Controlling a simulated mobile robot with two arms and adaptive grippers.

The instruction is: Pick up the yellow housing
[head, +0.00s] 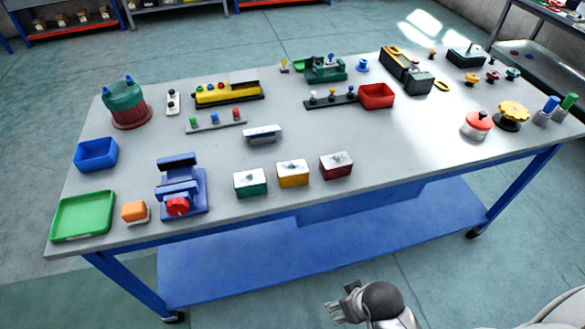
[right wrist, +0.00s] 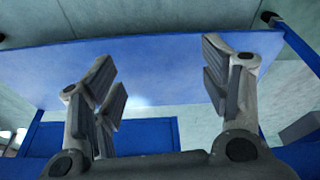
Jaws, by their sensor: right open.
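The yellow housing (head: 293,174) appears to be the small yellow box with a pale metal top, near the front edge of the table (head: 400,150). It stands between a green box (head: 250,183) and a dark red box (head: 336,166), apart from both. My right gripper (head: 336,305) is low in front of the table, below the tabletop and far from the housing. In the right wrist view the same gripper (right wrist: 158,88) is open with nothing between its fingers. It faces the blue lower shelf, and the housing is not in that view. My left gripper is not in view.
A blue vise-like device (head: 181,188), an orange block (head: 134,211) and a green tray (head: 82,215) stand at the front left. A grey block (head: 263,133) lies behind the boxes. The tabletop right of the red box is clear. The blue lower shelf (head: 320,240) is empty.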

